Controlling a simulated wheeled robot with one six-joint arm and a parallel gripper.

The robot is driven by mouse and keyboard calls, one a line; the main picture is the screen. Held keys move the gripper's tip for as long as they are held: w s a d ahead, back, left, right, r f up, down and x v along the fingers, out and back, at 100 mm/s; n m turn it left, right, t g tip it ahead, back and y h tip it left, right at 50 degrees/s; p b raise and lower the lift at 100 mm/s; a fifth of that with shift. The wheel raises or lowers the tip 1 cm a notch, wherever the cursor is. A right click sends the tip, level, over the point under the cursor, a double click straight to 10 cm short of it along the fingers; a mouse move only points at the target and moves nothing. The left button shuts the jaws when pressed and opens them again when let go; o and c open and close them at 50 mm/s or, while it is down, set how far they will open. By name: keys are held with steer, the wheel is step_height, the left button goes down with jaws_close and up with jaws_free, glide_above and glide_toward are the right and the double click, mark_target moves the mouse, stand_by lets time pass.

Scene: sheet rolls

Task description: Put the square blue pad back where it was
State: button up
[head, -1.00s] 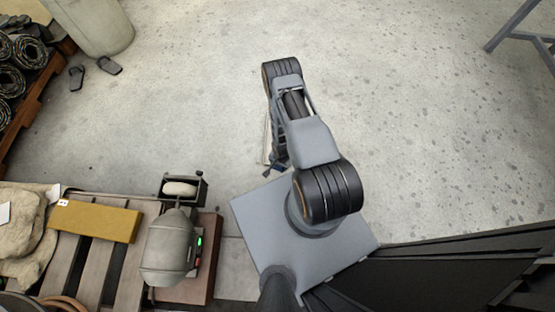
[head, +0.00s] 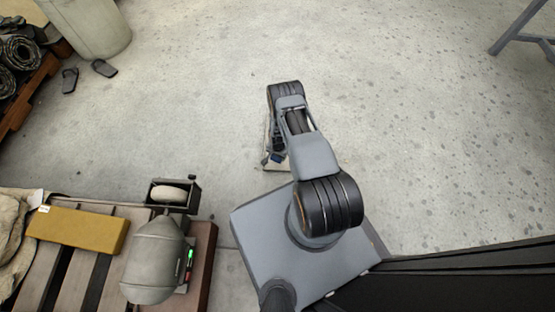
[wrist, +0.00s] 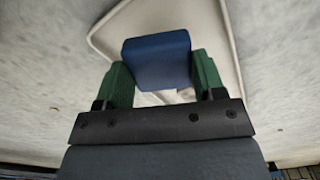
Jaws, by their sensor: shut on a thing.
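The square blue pad (wrist: 157,58) is between the two green fingers of my gripper (wrist: 161,74) in the wrist view. The gripper is shut on it. Behind the pad lies a pale, round-cornered panel or tray (wrist: 218,28); I cannot tell whether the pad touches it. In the head view, my arm hides most of the gripper. A small dark-blue patch (head: 278,157) shows beside the arm, over a pale edge (head: 267,150); it may be the pad.
A slatted pallet (head: 55,275) at lower left bears a yellow block (head: 75,230), a grey machine (head: 155,262) and a sack. A dark holder with a pale roll (head: 168,193) stands at its edge. A bin and sandals are at upper left.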

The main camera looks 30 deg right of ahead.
steer(key=shift+w+d+f+b, duration=0.15)
steer(key=shift+w+f+b, duration=0.2)
steer(key=shift+f, duration=0.25)
steer(key=shift+f+b, duration=0.6)
steer(key=shift+f, duration=0.8)
steer(key=shift+f, duration=0.1)
steer(key=o, duration=1)
steer(key=shift+o, duration=0.2)
